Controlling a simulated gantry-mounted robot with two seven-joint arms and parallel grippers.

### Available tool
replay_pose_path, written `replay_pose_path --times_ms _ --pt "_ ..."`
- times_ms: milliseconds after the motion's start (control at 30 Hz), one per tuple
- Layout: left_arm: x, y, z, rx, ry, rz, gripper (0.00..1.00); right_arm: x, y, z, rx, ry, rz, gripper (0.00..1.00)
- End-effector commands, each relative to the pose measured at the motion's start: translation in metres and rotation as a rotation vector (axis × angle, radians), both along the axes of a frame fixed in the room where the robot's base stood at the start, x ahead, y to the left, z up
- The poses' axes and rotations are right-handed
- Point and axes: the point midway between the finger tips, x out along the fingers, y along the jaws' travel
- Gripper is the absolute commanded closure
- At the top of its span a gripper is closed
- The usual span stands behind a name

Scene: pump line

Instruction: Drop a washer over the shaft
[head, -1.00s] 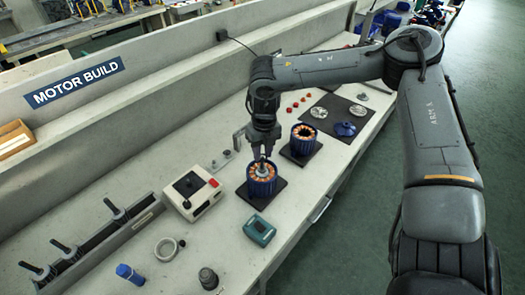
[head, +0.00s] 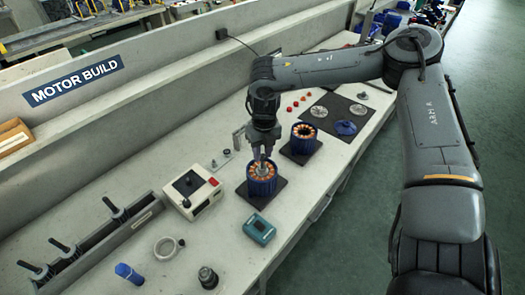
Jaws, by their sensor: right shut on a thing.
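My right gripper (head: 262,158) points down from above over the front blue motor housing (head: 262,187), which has a ring of orange windings. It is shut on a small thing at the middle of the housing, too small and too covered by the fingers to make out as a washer. The shaft is largely hidden by the fingers, and I cannot tell whether the held thing touches it. The housing stands upright on a dark square pad (head: 264,200). My left gripper is out of view.
A second blue housing (head: 303,139) stands just behind. A cream box with a red button (head: 192,193) is to the left, a teal device (head: 259,229) in front. A dark mat (head: 335,108) lies at the back right.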

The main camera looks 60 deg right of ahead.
Motion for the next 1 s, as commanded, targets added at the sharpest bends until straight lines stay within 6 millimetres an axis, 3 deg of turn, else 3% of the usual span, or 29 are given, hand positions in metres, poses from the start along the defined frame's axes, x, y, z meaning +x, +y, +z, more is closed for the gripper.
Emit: replay_pose_path --times_ms 633,667,800,833,1000 --pt "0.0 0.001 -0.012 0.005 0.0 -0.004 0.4 0.0 0.0 -0.015 0.0 0.0 0.0 0.86" --pt "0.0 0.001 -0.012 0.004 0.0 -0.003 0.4 0.0 0.0 -0.015 0.001 -0.001 0.0 0.65" --pt "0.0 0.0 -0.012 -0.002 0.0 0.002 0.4 0.0 0.0 -0.015 0.0 0.0 0.0 0.43" --pt "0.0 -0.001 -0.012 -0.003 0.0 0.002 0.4 0.0 0.0 -0.015 0.0 0.0 0.0 0.4" --pt "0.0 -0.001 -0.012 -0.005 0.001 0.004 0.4 0.0 0.0 -0.015 0.0 0.0 0.0 0.4"
